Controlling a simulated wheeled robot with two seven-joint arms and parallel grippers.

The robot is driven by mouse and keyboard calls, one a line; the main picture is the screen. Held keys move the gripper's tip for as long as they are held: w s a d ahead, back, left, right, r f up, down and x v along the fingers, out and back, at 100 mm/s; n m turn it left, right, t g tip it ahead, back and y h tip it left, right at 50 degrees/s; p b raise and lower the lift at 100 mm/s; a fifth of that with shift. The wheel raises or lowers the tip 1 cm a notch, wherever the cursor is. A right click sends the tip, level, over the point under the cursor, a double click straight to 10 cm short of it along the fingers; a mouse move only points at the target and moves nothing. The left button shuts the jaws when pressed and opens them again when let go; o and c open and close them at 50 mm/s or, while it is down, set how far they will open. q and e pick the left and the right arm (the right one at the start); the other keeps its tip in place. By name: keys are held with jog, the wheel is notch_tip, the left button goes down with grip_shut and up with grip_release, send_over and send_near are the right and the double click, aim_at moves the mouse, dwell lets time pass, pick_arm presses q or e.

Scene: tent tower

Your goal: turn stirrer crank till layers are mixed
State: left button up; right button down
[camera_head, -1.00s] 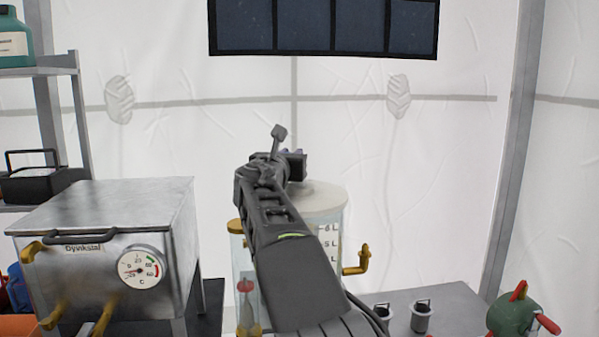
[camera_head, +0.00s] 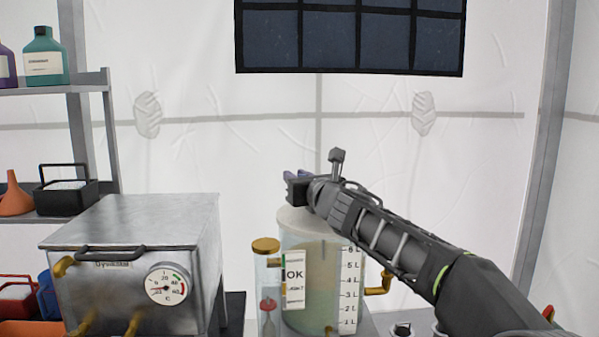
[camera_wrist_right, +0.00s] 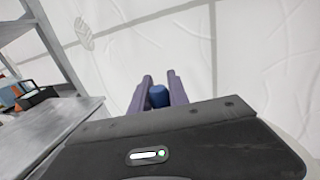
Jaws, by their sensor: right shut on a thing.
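A clear tank (camera_head: 325,270) with a white lid (camera_head: 298,222) and a litre scale stands right of the metal box. Its contents look cloudy yellowish, and no clear layer line shows. My right gripper (camera_head: 292,185) is above the lid. In the right wrist view it is shut on a dark blue knob (camera_wrist_right: 158,96), which sits between the two purple fingers. The rest of the crank is hidden behind the gripper. My left gripper is not in view.
A steel box with a dial (camera_head: 140,265) stands to the left. A side tube with a brown cap (camera_head: 266,246) and an OK label (camera_head: 295,275) are at the tank's front. A brass tap (camera_head: 380,284) sticks out at the right. Shelves (camera_head: 60,85) stand at the far left.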

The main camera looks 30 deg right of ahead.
jog(key=shift+s+a+r+n+y+p, duration=0.25)
jog(key=shift+n+y+p, duration=0.35)
jog(key=shift+y+p, duration=0.3)
jog(key=shift+s+a+n+y+p, duration=0.1)
jog(key=shift+a+n+y+p, duration=0.25)
jog(key=shift+n+y+p, duration=0.5)
jog(key=shift+s+a+y, duration=0.15)
jog(key=shift+a+y, duration=0.1)
jog(key=shift+y, duration=0.5)
jog(key=shift+s+a+f+n+y+p, duration=0.1)
jog(key=shift+n+y+p, duration=0.1)
jog(key=shift+n+y, duration=0.2)
jog(key=shift+s+a+f+n+y+p, duration=0.1)
jog(key=shift+n+y+p, duration=0.15)
jog(key=shift+y, duration=0.15)
jog(key=n+y, duration=0.1)
jog(key=a+y, duration=0.1)
jog(key=shift+s+f+n+y, duration=0.1)
jog(key=shift+s+n+y, duration=0.2)
jog(key=shift+n+y, duration=0.1)
jog(key=n+g+y, duration=0.1)
jog(key=s+a+n+g+y, duration=0.1)
jog(key=y, duration=0.1)
jog(key=shift+s+b, duration=0.15)
jog(key=shift+b, duration=0.15)
jog(key=shift+s+a+n+g+y, duration=0.25)
jog(key=shift+n+g+y, duration=0.05)
jog(key=shift+n+y, duration=0.35)
